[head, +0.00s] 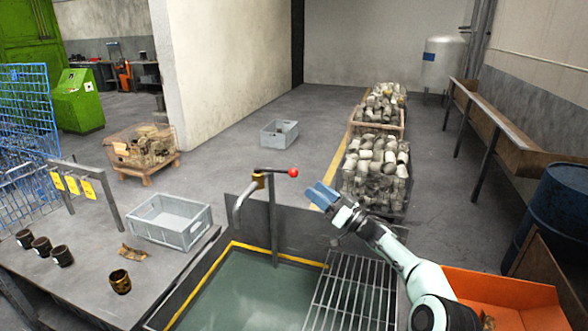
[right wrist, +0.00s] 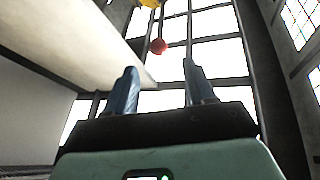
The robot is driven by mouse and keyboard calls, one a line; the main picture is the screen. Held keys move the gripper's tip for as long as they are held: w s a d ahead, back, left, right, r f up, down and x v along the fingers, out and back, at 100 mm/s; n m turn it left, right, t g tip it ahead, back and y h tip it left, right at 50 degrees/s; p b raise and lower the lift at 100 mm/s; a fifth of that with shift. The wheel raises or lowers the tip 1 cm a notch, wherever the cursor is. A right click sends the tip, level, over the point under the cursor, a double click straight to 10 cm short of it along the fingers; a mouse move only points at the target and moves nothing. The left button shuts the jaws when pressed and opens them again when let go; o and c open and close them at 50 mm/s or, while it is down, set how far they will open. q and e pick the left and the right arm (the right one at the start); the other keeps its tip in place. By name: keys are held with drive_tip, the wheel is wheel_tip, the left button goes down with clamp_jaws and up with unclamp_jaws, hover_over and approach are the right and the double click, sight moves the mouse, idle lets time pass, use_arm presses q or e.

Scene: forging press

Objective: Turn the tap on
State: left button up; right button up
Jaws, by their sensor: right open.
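The tap (head: 258,182) stands on a pipe at the back edge of a water tank, with a brass body and a curved grey spout. Its lever points right and ends in a red ball (head: 293,172). My right gripper (head: 322,196) is to the right of the red ball and lower in the head view, apart from it. In the right wrist view the red ball (right wrist: 158,46) shows beyond and between the two open fingers (right wrist: 160,85), with some yellow of the tap above it. The gripper is empty. My left gripper is not in view.
The tank (head: 245,290) has a yellow rim, and a metal grate (head: 352,295) covers its right part. A grey crate (head: 172,220) and several dark cups stand on the left table. An orange bin (head: 500,298) is at the lower right.

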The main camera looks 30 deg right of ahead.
sight(296, 173)
drive_tip(key=p+x, duration=0.3)
drive_tip(key=x, duration=0.6)
drive_tip(key=shift+d, duration=0.15)
drive_tip(key=shift+w+a, duration=0.2)
drive_tip(key=shift+w, duration=0.25)
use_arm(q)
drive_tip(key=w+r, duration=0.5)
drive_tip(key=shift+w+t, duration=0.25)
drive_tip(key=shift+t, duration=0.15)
use_arm(e)
drive_tip(key=shift+s, duration=0.1)
